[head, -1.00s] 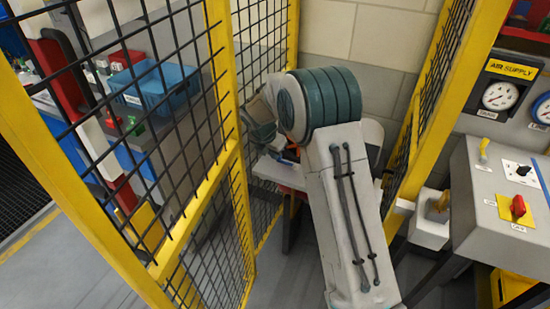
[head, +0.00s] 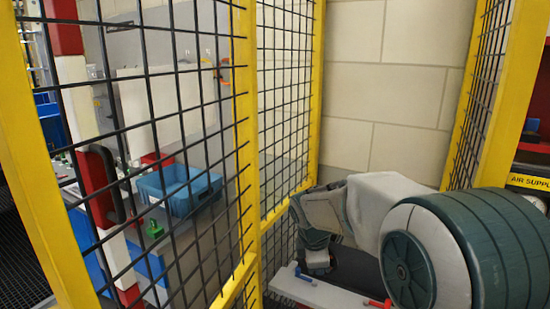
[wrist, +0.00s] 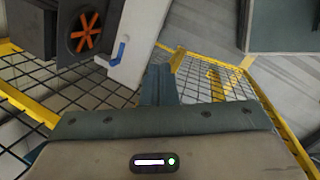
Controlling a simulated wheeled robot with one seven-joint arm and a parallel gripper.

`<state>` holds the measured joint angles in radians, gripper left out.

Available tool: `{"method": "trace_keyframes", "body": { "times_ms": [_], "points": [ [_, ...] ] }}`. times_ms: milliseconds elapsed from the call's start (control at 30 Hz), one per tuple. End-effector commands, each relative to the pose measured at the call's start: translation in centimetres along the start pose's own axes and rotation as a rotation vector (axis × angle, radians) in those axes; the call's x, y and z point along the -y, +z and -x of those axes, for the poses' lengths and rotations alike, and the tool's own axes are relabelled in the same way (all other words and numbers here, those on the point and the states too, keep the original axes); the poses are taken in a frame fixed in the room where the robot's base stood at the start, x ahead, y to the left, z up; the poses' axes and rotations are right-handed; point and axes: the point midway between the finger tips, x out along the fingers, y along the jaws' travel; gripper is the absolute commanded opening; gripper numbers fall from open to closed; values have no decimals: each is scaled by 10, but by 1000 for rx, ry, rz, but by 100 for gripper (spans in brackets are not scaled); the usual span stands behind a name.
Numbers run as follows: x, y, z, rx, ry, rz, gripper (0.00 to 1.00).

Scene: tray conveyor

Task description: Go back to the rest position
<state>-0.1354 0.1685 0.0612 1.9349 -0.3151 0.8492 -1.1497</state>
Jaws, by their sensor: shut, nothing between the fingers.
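My gripper (wrist: 158,85) shows in the wrist view as a dark grey pair of fingers pressed together, with nothing between them. It points away from the camera, over the floor and the yellow-framed mesh. In the head view my arm fills the lower right, bent beside the mesh fence. The fingers cannot be made out there.
A yellow-framed black mesh fence (head: 245,130) stands close on the left of my arm. Behind it are a blue bin (head: 180,190) and a red post (head: 98,190) with a black handle. A white surface (head: 325,291) lies below my wrist. A pale block wall (head: 390,80) closes the back.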

Motion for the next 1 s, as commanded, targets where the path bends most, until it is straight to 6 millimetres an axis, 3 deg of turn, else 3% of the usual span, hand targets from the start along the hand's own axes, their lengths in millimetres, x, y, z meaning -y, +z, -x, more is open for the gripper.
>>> {"method": "trace_keyframes", "body": {
  "times_ms": [100,300,600,800,1000],
  "points": [
    [38,21,25,-23,-7,-274,0],
    [104,45,52,-66,-33,-734,0],
    [194,59,66,-128,-101,-1347,0],
    [220,59,66,-145,-132,-1530,0],
    [223,59,66,-147,-137,-1553,0]
  ]
}}
